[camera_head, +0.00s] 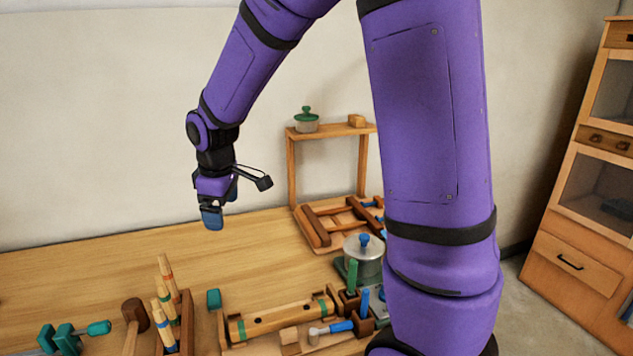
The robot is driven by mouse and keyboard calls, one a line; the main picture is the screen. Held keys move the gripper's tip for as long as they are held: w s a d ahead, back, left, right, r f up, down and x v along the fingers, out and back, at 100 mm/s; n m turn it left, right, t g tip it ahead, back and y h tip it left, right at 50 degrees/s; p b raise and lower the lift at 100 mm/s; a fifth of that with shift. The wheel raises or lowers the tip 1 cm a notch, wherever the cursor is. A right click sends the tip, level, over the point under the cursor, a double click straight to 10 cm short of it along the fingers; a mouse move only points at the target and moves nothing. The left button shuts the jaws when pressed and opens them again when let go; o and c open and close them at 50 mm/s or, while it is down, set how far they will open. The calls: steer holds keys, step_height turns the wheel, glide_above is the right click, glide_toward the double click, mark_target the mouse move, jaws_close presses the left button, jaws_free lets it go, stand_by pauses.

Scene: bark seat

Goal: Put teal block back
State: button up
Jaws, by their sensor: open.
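A small teal block (214,298) sits on the wooden table (120,262), just left of a wooden frame with a thick round bar. My gripper (212,220) hangs in the air above the table, higher in the picture than the block and apart from it. It points down with blue fingertips. Its jaws are open and nothing shows between them. Other teal pieces (67,337) lie at the front left, beside a teal-handled tool (98,327). I cannot tell whether those are loose blocks or parts of a tool.
A rack of striped sticks (166,310) and a brown mallet (135,313) stand left of the barred frame (280,319). A lidded pot (363,256) and a wooden shelf stand (330,130) are to the right. Bare table lies at the back left. My arm hides part of the right side.

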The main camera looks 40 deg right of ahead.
steer(key=s+d+r+m+t, duration=0.1)
steer(key=s+r+m, duration=0.3)
steer(key=s, duration=0.9)
steer(key=s+d+r+m+t, duration=0.2)
steer(key=s+r+m, duration=0.2)
steer(key=s+r, duration=0.5)
steer(key=shift+s+d+r+m, duration=0.25)
steer(key=shift+s+m, duration=0.15)
steer(key=shift+s, duration=1.6)
steer(key=shift+c, duration=0.2)
